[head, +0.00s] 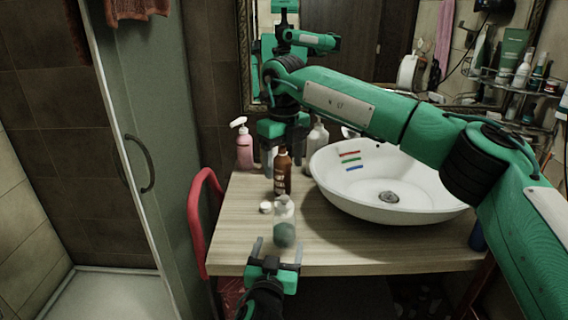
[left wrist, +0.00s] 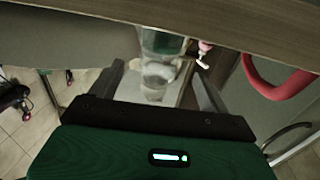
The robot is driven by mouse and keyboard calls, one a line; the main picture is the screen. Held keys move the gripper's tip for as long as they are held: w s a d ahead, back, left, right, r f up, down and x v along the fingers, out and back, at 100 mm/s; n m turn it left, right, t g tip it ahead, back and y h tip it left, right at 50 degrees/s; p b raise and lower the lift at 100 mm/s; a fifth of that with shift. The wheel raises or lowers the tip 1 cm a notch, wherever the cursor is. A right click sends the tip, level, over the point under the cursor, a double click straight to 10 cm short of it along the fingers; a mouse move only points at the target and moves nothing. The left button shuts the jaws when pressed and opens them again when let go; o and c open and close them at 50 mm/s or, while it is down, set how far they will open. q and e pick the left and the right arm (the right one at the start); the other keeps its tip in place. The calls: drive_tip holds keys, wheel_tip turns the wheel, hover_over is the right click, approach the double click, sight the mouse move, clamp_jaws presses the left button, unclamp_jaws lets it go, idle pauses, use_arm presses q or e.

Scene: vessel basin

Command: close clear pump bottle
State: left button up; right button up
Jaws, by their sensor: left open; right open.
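The clear pump bottle (head: 284,214), with a dark greenish lower part, stands near the front edge of the wooden counter. Its top looks pale; I cannot tell whether the pump is fitted. In the left wrist view the clear bottle (left wrist: 158,75) shows between the fingers. My left gripper (head: 277,248) is open at the counter's front edge, its fingertips on either side of the bottle's lower end in the picture; contact is unclear. A small white round piece (head: 265,207) lies just left of the bottle. My right gripper (head: 284,158) is open, pointing down above and behind the bottle.
A brown bottle (head: 283,179) stands beneath my right gripper. A pink pump bottle (head: 244,149) and a whitish bottle (head: 318,138) are behind. A white basin (head: 340,190) fills the counter's right. A red chair (head: 197,215) stands at the left edge.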

use_arm(q)
drive_tip(key=shift+s+a, duration=0.2)
drive_tip(key=shift+s, duration=0.75)
drive_tip(key=shift+s+a, duration=0.15)
drive_tip(key=shift+s, duration=0.8)
use_arm(e)
drive_tip(key=shift+f, duration=0.2)
